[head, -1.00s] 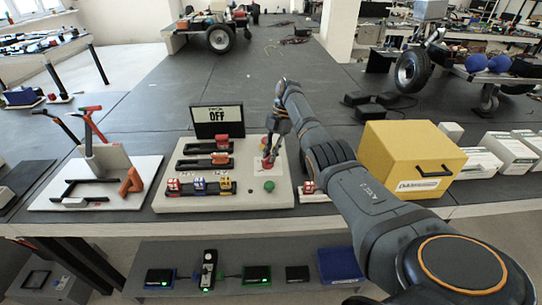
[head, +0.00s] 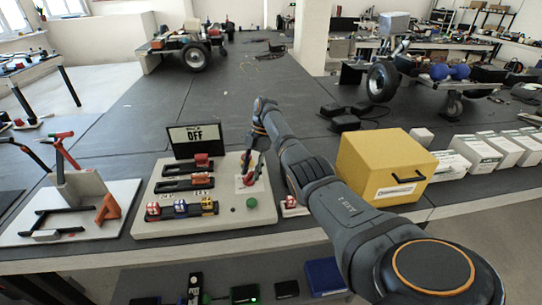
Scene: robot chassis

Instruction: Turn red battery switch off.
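A pale switch board (head: 168,226) lies on the dark table. Its small upright display (head: 196,139) reads "OFF". The red battery switch (head: 248,179) shows as a bit of red on a white plate at the board's right side, mostly covered by my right gripper (head: 249,163). That gripper points down at the switch from above. Its fingers are dark and small here, so I cannot tell whether they are open or shut, or whether they touch the switch. My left gripper is not in view.
Black sliders with red blocks and a row of coloured blocks (head: 180,208) sit on the board, with a green button (head: 252,203) at its front right. A yellow box (head: 375,167) stands right of my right arm. Left is a white board (head: 82,222) with a grey post.

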